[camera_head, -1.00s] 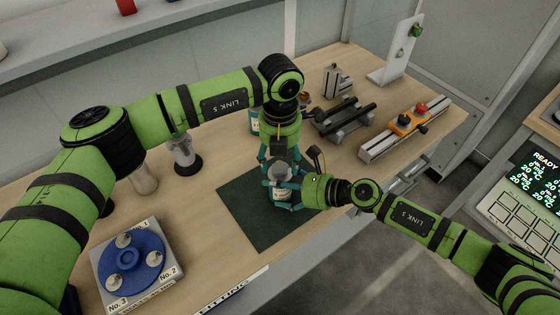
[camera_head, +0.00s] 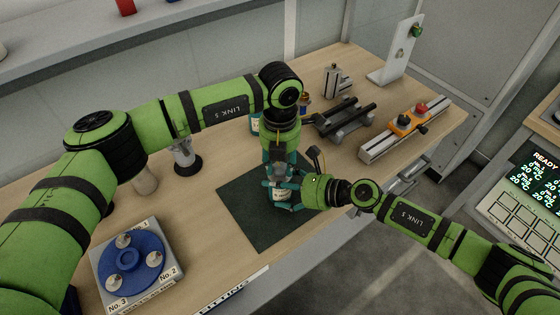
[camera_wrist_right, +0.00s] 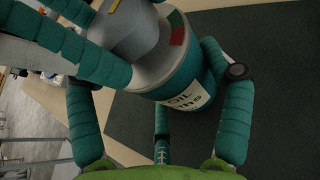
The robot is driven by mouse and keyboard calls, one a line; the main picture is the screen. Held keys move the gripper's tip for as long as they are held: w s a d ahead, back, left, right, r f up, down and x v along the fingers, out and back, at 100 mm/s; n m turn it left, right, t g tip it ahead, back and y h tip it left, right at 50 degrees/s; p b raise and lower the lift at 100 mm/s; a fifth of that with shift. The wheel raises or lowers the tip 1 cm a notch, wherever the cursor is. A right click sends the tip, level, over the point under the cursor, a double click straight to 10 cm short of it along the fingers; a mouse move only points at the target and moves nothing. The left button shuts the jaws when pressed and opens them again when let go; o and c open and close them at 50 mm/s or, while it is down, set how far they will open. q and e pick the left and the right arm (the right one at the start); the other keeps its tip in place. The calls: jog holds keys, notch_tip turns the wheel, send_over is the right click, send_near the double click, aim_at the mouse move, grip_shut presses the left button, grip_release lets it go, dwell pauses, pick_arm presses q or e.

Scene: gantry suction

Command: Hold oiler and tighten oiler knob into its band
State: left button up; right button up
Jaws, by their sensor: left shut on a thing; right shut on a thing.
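The oiler (camera_head: 280,195) stands on the dark green mat (camera_head: 243,212). In the right wrist view its teal body with a pale "OIL" label (camera_wrist_right: 187,101) fills the middle. The grey oiler knob (camera_wrist_right: 128,32) sits on top, beside a red and green band (camera_wrist_right: 176,30) on the light rim. My right gripper (camera_head: 292,193) is shut on the oiler body from the side, its teal fingers on both sides of it. My left gripper (camera_head: 278,178) comes down from above and is shut on the knob. Its fingers hide part of the knob, so the exact band reading is unclear.
A grey box with a blue disc (camera_head: 130,262) holding several small fittings is at front left. A grey-topped stand (camera_head: 185,155) is left of the mat. A black-barred fixture (camera_head: 343,118) and an orange clamp rail (camera_head: 405,126) are at back right. The mat's front part is bare.

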pick_arm(q)
jog(key=shift+s, duration=0.15)
pick_arm(e)
jog(key=shift+f, duration=0.15)
pick_arm(q)
jog(key=shift+f+m, duration=0.15)
jog(key=shift+m, duration=2.65)
pick_arm(e)
jog(key=shift+d, duration=0.1)
pick_arm(q)
jog(key=o, duration=1.2)
jog(key=shift+c, duration=0.2)
